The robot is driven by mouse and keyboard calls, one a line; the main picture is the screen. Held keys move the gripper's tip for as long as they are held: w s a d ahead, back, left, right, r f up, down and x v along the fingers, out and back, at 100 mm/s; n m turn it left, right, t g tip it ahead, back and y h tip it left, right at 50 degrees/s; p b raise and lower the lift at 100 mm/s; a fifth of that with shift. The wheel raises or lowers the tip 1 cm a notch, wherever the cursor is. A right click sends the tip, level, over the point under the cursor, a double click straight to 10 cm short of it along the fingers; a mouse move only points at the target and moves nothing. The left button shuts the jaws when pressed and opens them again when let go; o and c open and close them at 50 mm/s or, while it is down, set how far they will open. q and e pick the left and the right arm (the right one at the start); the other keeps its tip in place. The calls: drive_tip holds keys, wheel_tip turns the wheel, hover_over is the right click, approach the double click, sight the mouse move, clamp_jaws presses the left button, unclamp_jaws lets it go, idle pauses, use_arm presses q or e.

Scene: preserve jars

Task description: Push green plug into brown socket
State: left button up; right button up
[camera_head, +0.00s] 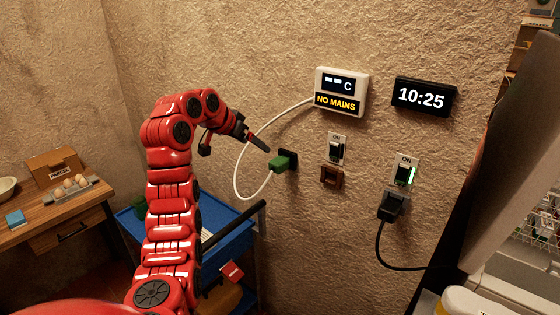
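The green plug (279,164) sits at a black socket (291,158) on the rough wall, with a white cable looping from it up to a white display box. The brown socket (331,177) is to its right, below a switch, and its front looks empty. My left gripper (263,148) comes in from the left, with its dark fingertips just above and left of the green plug, seemingly apart from it. The fingers overlap from this angle, so I cannot tell how far open they are. My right gripper is not in view.
The display box (341,91) reads NO MAINS. A clock (424,96) reads 10:25. A black plug (391,206) with a black cable sits under a green-lit switch (404,174). A blue cart (226,240) stands below; a wooden table (60,213) is at left.

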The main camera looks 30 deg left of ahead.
use_arm(q)
drive_tip(key=p, duration=0.5)
approach(279, 160)
drive_tip(key=x, duration=0.5)
drive_tip(key=shift+f, duration=0.2)
drive_tip(key=p+x, duration=0.2)
drive_tip(key=x, duration=0.1)
drive_tip(key=shift+w+r+p, duration=0.15)
drive_tip(key=shift+p, duration=0.2)
drive_tip(key=shift+p+x, duration=0.45)
drive_tip(key=shift+x, duration=0.45)
drive_tip(key=shift+w+f, duration=0.15)
drive_tip(key=shift+f, duration=0.1)
drive_tip(key=shift+c, duration=0.3)
drive_tip(key=c, duration=1.4)
